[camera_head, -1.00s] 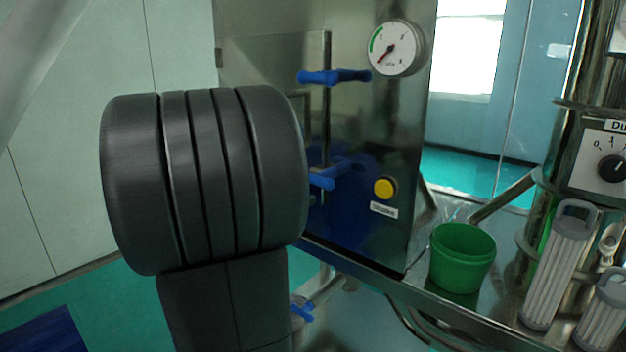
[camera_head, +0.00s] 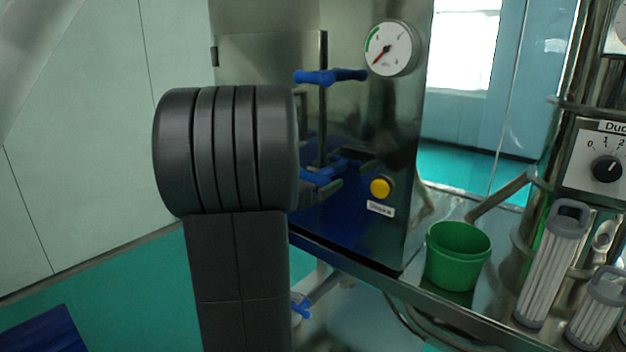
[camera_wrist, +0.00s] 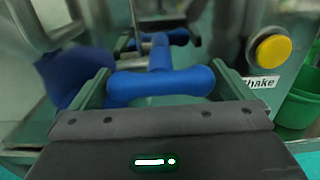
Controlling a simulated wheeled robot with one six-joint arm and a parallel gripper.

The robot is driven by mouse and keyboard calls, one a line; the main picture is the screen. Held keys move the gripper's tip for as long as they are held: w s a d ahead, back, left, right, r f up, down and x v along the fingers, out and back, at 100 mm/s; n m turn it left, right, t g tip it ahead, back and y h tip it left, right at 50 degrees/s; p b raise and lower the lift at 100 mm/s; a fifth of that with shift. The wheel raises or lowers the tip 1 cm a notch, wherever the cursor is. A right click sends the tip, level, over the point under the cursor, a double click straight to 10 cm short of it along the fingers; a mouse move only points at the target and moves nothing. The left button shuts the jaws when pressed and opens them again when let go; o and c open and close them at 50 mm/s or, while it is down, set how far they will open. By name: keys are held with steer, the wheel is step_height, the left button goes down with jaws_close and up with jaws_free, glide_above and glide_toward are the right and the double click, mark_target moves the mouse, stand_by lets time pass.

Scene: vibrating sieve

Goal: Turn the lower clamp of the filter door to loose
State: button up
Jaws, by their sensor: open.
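The lower clamp is a blue T-shaped handle (camera_head: 318,178) on the shiny steel filter door (camera_head: 270,62), partly hidden behind my dark wrist in the head view. In the wrist view its crossbar (camera_wrist: 160,86) lies level across the picture, with its stem running toward the door. My gripper (camera_wrist: 162,82) is open, with one finger beyond each end of the crossbar. Whether the fingers touch it I cannot tell. The upper clamp (camera_head: 330,77), also blue, sits higher on the same door, its bar roughly level.
A yellow button (camera_head: 380,188) with a label and a pressure gauge (camera_head: 391,48) are right of the clamps. A green bucket (camera_head: 457,258) and pleated filters (camera_head: 551,262) stand on the steel bench to the right. The door mirrors the handle and fingers.

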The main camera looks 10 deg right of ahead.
steer(key=c, duration=0.6)
steer(key=shift+c, duration=0.2)
